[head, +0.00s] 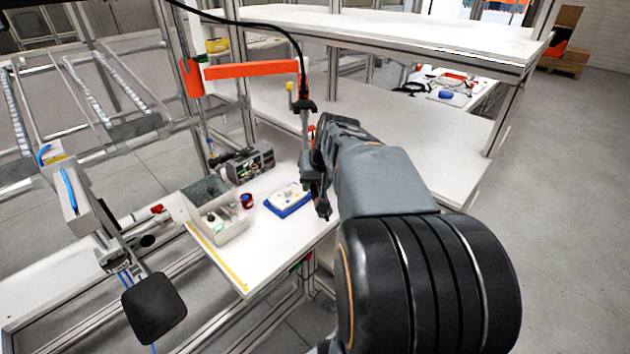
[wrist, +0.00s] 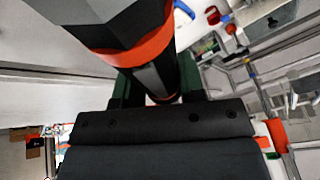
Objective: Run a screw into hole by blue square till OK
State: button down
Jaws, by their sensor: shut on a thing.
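My gripper (head: 316,172) is shut on a black electric screwdriver (head: 305,122), which hangs from a black cable. In the wrist view the screwdriver (wrist: 125,22) is a thick black body with orange rings, between the dark fingers of my gripper (wrist: 157,85). A blue tray (head: 290,211) with a whitish part (head: 287,196) lies on the white table, left of and below the gripper. The tool's lower end is near the tray's right side, apart from it in the picture. I cannot make out a screw, a hole or a blue square. The tool's tip is hidden in the wrist view.
A grey bin (head: 222,228) with small items stands left of the tray, with a small red-and-blue round thing (head: 247,201) between them. A grey device (head: 250,163) stands behind. An orange support arm (head: 250,70) reaches above the table. The table's (head: 283,245) front strip is bare.

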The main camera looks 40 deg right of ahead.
jog(key=n+y+b, duration=0.1)
jog(key=n, duration=0.2)
jog(key=shift+f, duration=0.1)
jog(key=shift+n+y, duration=0.4)
jog(key=shift+n, duration=0.2)
jog(key=n+g+y, duration=0.1)
jog(key=n, duration=0.3)
jog(key=shift+b, duration=0.35)
jog(key=w+a, duration=0.5)
jog(key=a, duration=0.1)
jog(key=shift+w+a, duration=0.15)
jog(key=shift+w, duration=0.25)
